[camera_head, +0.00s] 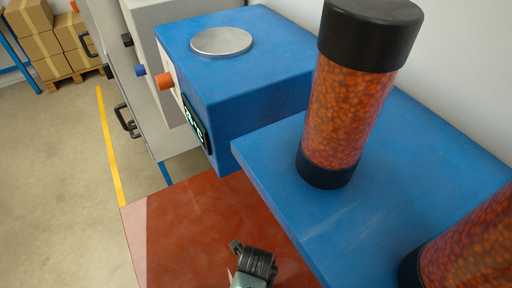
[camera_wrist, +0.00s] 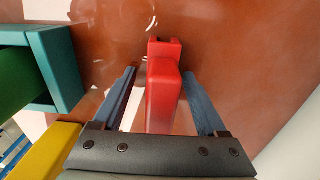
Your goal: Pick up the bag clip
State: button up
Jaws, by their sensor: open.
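A long red piece (camera_wrist: 165,90), which looks like the bag clip, lies on the red-brown surface in the wrist view. It has a narrower, notched far end. My gripper (camera_wrist: 159,72) is open, with one blue-grey finger on each side of the red piece. The piece lies between the fingers, with a visible gap to the left one; I cannot tell whether the right one touches it. Its near end is hidden behind the dark gripper body. I cannot make out the red piece in the head view.
A teal open-sided holder (camera_wrist: 62,70) with a green part (camera_wrist: 15,80) stands left of my gripper, near a yellow block (camera_wrist: 45,150). In the head view, a blue shelf (camera_head: 265,165) bears a granule-filled cylinder (camera_head: 345,110) beside a blue box (camera_head: 250,90).

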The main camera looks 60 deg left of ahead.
grip_shut()
dwell(0.3)
